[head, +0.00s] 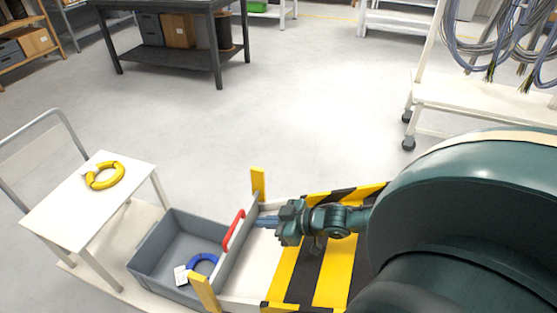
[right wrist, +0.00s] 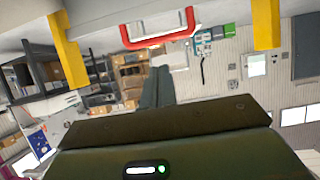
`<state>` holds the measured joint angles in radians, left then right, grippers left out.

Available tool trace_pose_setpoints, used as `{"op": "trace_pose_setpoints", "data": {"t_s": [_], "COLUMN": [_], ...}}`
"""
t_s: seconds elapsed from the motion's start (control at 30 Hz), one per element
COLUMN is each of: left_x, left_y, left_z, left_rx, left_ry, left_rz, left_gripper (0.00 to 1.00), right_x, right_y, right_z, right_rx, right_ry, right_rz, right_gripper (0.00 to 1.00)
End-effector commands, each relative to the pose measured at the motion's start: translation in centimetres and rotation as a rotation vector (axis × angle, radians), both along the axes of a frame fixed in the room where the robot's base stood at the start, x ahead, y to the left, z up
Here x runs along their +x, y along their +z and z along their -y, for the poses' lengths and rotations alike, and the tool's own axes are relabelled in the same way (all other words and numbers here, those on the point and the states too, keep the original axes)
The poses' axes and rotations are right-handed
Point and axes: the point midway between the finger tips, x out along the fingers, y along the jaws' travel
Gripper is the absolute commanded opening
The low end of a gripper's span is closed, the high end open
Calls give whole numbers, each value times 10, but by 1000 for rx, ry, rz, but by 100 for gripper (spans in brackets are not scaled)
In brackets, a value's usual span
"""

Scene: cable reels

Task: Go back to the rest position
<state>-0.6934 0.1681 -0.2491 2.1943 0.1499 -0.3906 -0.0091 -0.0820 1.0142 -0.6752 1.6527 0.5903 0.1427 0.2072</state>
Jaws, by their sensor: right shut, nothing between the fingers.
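My right gripper (head: 262,221) reaches in from the right over the striped platform. Its blue-grey fingers are together and hold nothing; they also show shut in the right wrist view (right wrist: 157,85). The fingertips point at a white panel with a red handle (head: 234,229), close to it but, as far as I can tell, apart. The red handle also shows in the right wrist view (right wrist: 158,42). My left gripper is in neither view.
A grey crate (head: 150,251) holds a blue coil (head: 203,261) with a white tag. A yellow coil (head: 104,175) lies on a white cart (head: 70,213). Yellow posts (head: 258,184) flank the panel. Cables (head: 510,45) hang from a wheeled rack at right. The middle floor is clear.

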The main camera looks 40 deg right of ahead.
Motion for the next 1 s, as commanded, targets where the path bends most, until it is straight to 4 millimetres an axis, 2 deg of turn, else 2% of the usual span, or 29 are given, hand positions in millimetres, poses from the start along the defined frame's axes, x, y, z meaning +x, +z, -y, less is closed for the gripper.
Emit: {"op": "trace_pose_setpoints", "data": {"t_s": [0.03,0.23,0.67,0.77,0.83,1.0], "left_x": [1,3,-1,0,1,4], "left_y": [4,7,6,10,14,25], "left_z": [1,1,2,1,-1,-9], "left_rx": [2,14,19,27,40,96], "left_ry": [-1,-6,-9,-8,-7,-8], "left_rz": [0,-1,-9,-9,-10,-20], "left_gripper": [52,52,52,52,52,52], "right_x": [-9,-27,-33,-37,-45,-68], "right_y": [5,16,20,21,23,40], "right_z": [4,15,18,6,-13,-77], "right_rx": [-1,1,4,9,16,14], "right_ry": [0,0,0,6,14,16], "right_rz": [-4,0,4,-1,-8,-20], "right_gripper": [0,0,0,0,0,0]}}
